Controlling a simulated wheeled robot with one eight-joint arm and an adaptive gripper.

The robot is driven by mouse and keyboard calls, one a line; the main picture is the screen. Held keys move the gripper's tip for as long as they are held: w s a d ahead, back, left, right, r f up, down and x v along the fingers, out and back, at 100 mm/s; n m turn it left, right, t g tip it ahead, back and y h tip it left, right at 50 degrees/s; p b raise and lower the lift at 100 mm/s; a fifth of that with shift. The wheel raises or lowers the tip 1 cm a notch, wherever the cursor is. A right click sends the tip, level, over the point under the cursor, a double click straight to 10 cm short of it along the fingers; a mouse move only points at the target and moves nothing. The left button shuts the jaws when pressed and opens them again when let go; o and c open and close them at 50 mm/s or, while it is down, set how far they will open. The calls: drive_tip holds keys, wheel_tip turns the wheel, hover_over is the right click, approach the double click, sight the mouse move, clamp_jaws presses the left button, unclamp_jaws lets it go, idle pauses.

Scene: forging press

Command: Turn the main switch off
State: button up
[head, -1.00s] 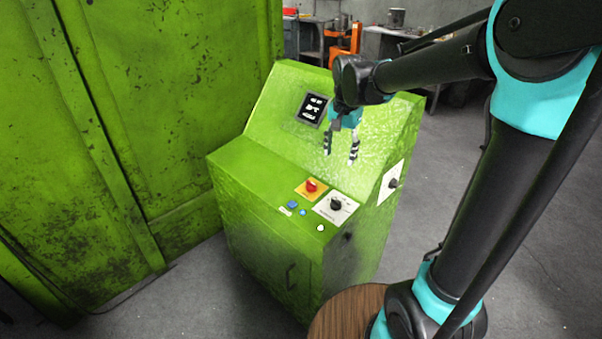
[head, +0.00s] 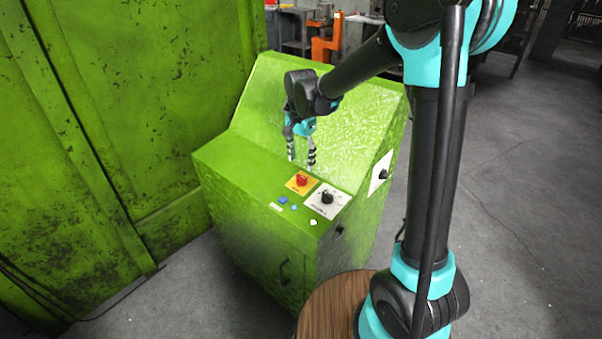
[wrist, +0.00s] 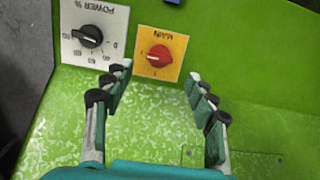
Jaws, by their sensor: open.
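The main switch is a red rotary knob (head: 301,180) on a yellow plate, on the sloped top of the green control cabinet (head: 245,165). In the wrist view the red knob (wrist: 159,55) is upside down under the word MAIN, at the top centre. Its pointer mark lies roughly sideways, toward the left. My gripper (head: 301,164) is open and empty, above the panel and just behind the knob, apart from it. In the wrist view my gripper's fingers (wrist: 160,76) stand on either side below the yellow plate.
A black POWER % knob (head: 327,197) on a white plate sits right beside the main switch. Blue buttons (head: 283,200) and a white button (head: 313,222) lie nearer the front edge. Another black knob (head: 383,174) is on the cabinet's right side. A green wall (head: 100,120) stands at left.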

sight(301, 176)
wheel_tip(301, 176, down, 6)
drive_tip(key=shift+f, duration=0.1)
idle(0.4)
drive_tip(key=c, duration=1.2)
